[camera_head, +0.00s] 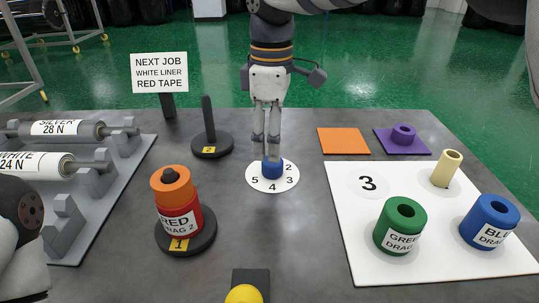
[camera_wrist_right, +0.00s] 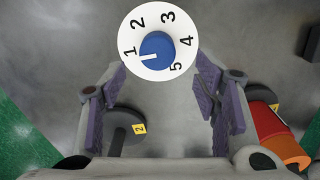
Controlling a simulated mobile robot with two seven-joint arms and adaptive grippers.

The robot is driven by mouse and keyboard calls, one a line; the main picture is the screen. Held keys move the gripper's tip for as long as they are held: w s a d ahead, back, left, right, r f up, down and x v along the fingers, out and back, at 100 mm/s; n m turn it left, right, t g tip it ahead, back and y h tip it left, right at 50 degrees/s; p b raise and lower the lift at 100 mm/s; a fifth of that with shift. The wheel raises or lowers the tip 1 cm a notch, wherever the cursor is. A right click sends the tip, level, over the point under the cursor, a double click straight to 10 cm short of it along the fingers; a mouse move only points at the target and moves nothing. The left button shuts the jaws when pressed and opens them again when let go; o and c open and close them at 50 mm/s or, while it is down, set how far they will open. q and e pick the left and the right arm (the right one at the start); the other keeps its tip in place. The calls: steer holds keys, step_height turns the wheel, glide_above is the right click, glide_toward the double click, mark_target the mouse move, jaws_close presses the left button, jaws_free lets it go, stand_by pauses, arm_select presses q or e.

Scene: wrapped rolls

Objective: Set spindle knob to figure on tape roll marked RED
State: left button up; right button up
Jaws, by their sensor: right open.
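The blue spindle knob (camera_head: 272,168) stands on a white dial (camera_head: 254,182) numbered 1 to 5. In the right wrist view, the knob (camera_wrist_right: 157,46) has a white mark pointing at 1. My right gripper (camera_head: 266,140) points down just above the knob. In the wrist view its open, empty fingers (camera_wrist_right: 161,75) spread to either side. The red tape roll (camera_head: 184,219), labelled "RED DRAG 2", sits on the post with tag 1. An orange ring (camera_head: 172,187) is stacked on it, around the post's dark tip. My left gripper is not in view.
An empty post (camera_head: 208,130) tagged 2 stands behind the red roll. A white board (camera_head: 350,225) at right holds green (camera_head: 400,226) and blue (camera_head: 489,221) rolls and a cream tube (camera_head: 446,169). A grey rack (camera_head: 66,225) is at left. A yellow button (camera_head: 243,294) is in front.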

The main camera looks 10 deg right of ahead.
mark_target(272, 167)
step_height(272, 167, down, 6)
steer(key=shift+w+r+b, duration=0.1)
steer(key=shift+w+b, duration=0.05)
steer(key=shift+b, duration=0.2)
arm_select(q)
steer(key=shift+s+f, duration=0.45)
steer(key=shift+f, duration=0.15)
arm_select(e)
steer(key=c, duration=1.1)
steer(key=shift+c, duration=0.2)
